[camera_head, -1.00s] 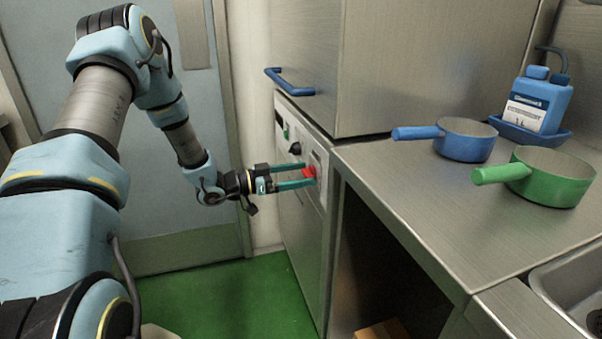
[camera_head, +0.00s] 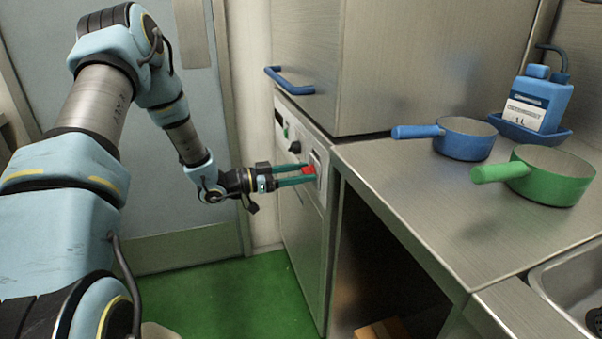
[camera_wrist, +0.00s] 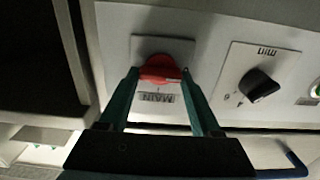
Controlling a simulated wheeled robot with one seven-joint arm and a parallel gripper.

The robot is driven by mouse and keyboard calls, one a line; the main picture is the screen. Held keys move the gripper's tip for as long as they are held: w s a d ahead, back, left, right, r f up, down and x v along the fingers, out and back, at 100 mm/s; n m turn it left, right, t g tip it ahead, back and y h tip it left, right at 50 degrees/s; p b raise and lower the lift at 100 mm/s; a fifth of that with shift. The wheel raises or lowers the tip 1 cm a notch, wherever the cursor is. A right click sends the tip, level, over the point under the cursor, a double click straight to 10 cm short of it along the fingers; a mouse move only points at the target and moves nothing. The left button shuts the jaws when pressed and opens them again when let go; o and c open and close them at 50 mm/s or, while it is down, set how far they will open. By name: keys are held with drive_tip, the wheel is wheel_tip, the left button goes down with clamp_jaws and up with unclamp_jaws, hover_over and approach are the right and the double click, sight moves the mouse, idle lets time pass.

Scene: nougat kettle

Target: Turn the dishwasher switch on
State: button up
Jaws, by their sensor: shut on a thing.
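The dishwasher switch is a red rotary knob (camera_head: 309,170) on the front panel (camera_head: 321,192) of the dishwasher under the steel hood. In the wrist view the red knob (camera_wrist: 160,69) sits on a plate labelled MAIN, which appears upside down. My gripper (camera_head: 311,173) reaches the panel from the left, with its teal fingers on either side of the knob. In the wrist view my gripper (camera_wrist: 160,80) is shut on the knob, one finger at each side. Part of the knob is hidden by the fingers in the head view.
A black knob (camera_wrist: 258,85) on its own plate and a green light (camera_wrist: 315,90) are beside the switch. The blue handle (camera_head: 290,82) projects above the panel. The steel counter (camera_head: 400,190) at right holds a blue pan (camera_head: 467,142) and a green pan (camera_head: 553,180).

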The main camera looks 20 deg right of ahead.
drive_tip(key=shift+c, duration=0.7)
drive_tip(key=shift+f+m+b, duration=0.1)
drive_tip(key=shift+m+b, duration=0.2)
drive_tip(key=shift+b, duration=0.05)
drive_tip(key=m+b, duration=0.5)
drive_tip(key=b, duration=0.2)
drive_tip(key=m+b, duration=0.6)
drive_tip(key=b, duration=0.1)
drive_tip(key=m+b, duration=0.6)
drive_tip(key=b, duration=0.2)
drive_tip(key=shift+s+a+f, duration=0.1)
drive_tip(key=shift+s+f, duration=0.15)
drive_tip(key=shift+f, duration=0.05)
drive_tip(key=shift+r+m, duration=0.1)
drive_tip(key=shift+m, duration=0.2)
drive_tip(key=o, duration=1.4)
